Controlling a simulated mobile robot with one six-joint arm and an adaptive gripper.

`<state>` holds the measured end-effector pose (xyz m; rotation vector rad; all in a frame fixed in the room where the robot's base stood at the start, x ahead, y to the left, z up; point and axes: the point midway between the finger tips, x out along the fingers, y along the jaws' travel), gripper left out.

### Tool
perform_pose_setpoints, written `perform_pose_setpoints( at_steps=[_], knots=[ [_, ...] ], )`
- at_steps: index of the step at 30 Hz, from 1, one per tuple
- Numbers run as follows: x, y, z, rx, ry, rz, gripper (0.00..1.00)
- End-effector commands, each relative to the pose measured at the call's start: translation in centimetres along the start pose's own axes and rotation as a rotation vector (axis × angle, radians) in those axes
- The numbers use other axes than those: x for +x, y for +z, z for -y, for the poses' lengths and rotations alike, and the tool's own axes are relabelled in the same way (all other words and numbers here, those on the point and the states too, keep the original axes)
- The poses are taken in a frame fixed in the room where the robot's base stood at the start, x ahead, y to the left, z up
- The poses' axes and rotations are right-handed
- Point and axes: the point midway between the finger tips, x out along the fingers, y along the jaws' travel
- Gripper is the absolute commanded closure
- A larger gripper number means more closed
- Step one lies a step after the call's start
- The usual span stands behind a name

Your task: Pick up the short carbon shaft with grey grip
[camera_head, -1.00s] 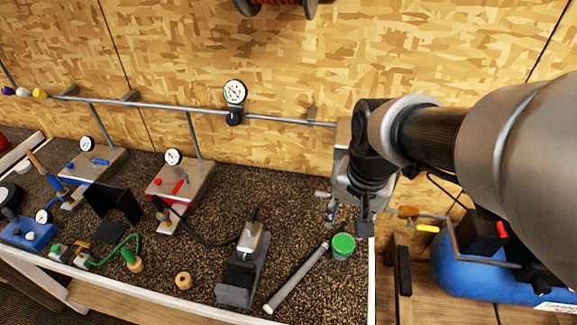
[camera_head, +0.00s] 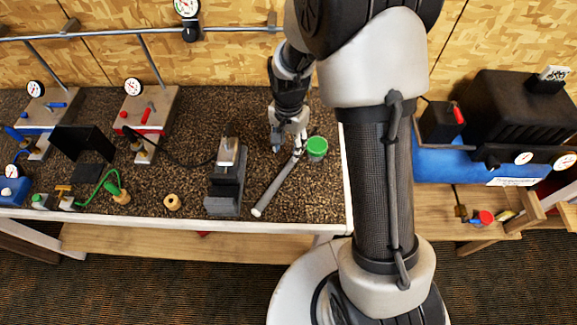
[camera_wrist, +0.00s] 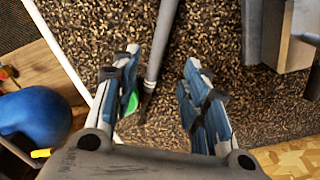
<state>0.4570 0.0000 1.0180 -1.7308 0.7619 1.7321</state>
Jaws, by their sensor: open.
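The short shaft with a grey grip (camera_head: 275,188) lies on the dark speckled bench top, tilted, with its thick grey end toward the front edge. Its thin dark end points away, toward my gripper. In the wrist view the grey grip (camera_wrist: 160,42) runs up from between my fingers, and the dark shaft (camera_wrist: 148,98) shows below it. My gripper (camera_head: 287,148) is open above the far end of the shaft. In the wrist view its fingers (camera_wrist: 163,57) stand on either side of the shaft, apart from it, with the left finger nearer.
A green-lidded can (camera_head: 317,147) stands just right of the shaft, partly behind my left finger in the wrist view (camera_wrist: 132,103). A grey vise (camera_head: 226,185) stands to the left. A wooden ring (camera_head: 172,202) lies farther left. The white bench edge (camera_head: 346,190) is close on the right.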

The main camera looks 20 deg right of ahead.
Motion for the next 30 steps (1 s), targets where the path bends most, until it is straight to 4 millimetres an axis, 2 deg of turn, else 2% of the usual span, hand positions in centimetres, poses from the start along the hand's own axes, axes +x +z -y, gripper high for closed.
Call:
perform_pose_setpoints(
  at_steps=[1, 3, 13, 21, 30],
  knots=[
    [1.2, 0.1, -0.1, 0.0, 0.002, 0.002, 0.59],
    [2.2, 0.1, -0.1, 0.0, 0.002, 0.002, 0.59],
    [4.3, 0.1, -0.1, -0.001, 0.001, 0.001, 0.59],
    [8.2, 0.3, -0.3, -0.001, 0.001, 0.001, 0.59],
    [8.5, 0.3, -0.2, -0.001, -0.001, 0.0, 0.61]
  ],
)
